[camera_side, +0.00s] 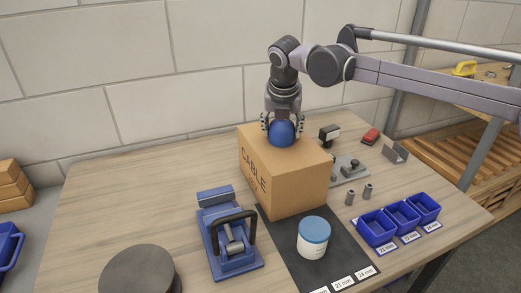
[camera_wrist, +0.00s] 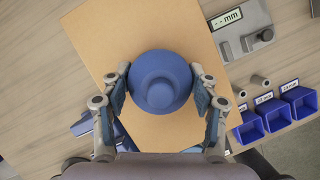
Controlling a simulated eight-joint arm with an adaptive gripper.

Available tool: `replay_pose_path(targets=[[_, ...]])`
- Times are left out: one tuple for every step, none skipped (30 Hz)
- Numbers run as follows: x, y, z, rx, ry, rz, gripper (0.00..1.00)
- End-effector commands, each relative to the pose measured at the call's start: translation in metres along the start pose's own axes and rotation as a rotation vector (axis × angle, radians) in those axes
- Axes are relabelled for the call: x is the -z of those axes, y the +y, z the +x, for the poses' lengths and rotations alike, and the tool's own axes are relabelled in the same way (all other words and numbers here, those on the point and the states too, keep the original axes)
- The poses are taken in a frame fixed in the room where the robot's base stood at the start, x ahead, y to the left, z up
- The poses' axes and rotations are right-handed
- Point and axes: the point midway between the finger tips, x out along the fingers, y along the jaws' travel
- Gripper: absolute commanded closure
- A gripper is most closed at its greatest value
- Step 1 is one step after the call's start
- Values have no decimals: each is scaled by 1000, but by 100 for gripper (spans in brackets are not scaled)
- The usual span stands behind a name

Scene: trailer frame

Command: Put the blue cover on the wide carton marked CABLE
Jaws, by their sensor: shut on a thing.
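The wide brown carton (camera_side: 305,185) marked CABLE stands upright on the table, and its top also shows in the wrist view (camera_wrist: 105,35). The blue cover (camera_side: 281,134) is a rounded piece at the carton's top, and the wrist view shows it from above as a round, stepped disc (camera_wrist: 165,62). My gripper (camera_side: 282,126) points down and is shut on the blue cover, with a finger on either side of it in the wrist view (camera_wrist: 161,88). Whether the cover's underside touches the carton top is hidden.
A white jar with a blue lid (camera_side: 313,238) stands on a dark mat in front of the carton. A blue clamp-like tool (camera_side: 230,243) is to the left. Small blue bins (camera_side: 378,228), metal cylinders (camera_side: 350,197) and a grey fixture (camera_side: 349,169) are to the right.

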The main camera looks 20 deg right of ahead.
Motion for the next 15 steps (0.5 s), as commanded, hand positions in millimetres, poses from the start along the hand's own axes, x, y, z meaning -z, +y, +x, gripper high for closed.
replay_pose_path(targets=[[0, 0, 0, 0, 0, 0, 66], [0, 0, 0, 0, 0, 0, 66], [0, 0, 1, 0, 0, 0, 66], [0, 0, 2, 0, 0, 0, 66], [1, 0, 2, 0, 0, 0, 66], [1, 0, 3, 0, 0, 0, 37], [1, 0, 3, 0, 0, 0, 28], [1, 0, 2, 0, 0, 0, 19], [1, 0, 2, 0, 0, 0, 17], [1, 0, 2, 0, 0, 0, 17], [1, 0, 2, 0, 0, 0, 17], [1, 0, 2, 0, 0, 0, 17], [1, 0, 2, 0, 0, 0, 17], [1, 0, 2, 0, 0, 0, 17], [1, 0, 2, 0, 0, 0, 17]])
